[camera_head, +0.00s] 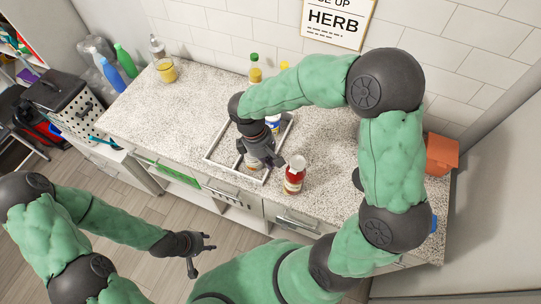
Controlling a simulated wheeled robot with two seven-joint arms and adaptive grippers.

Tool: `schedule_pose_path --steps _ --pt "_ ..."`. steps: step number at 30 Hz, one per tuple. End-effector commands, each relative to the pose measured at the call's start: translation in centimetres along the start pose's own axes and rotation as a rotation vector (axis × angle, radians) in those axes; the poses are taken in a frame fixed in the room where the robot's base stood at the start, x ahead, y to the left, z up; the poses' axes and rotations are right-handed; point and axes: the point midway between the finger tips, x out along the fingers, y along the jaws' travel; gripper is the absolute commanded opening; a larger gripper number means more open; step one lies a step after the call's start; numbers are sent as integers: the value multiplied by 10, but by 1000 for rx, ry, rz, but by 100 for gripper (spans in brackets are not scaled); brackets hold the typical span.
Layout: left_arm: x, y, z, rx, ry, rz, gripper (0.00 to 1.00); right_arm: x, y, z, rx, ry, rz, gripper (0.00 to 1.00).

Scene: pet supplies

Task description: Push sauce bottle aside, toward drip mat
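A red sauce bottle (293,178) with a white cap stands upright near the front edge of the speckled counter (150,110). My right gripper (265,160) points down over a white-rimmed frame (211,152), just left of the bottle. A small gap seems to separate it from the bottle; contact cannot be told. Its fingers are partly hidden and their opening is unclear. My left gripper (203,257) is open and empty in front of the counter, over the floor. I cannot clearly make out a drip mat; the white-rimmed frame may be its edge.
A blue-and-white container (273,124) stands behind my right gripper. Yellow bottles (255,74) stand at the wall. A jar (166,71) is at the back left. An orange box (441,154) is at the right end. The left counter is mostly clear.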

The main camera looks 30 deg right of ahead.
Motion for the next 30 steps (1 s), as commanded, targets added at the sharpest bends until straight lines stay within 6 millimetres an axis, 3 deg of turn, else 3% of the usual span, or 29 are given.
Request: schedule_pose_path --steps 5,21,30 --pt "0 0 1 -1 -2 0 40 0 2 5 -5 -14 12 0" --pt "15 -5 0 -1 -2 0 40 82 3 5 -4 -13 10 0" --pt "16 -6 0 -1 -1 0 40 94 3 5 -4 -11 11 0"
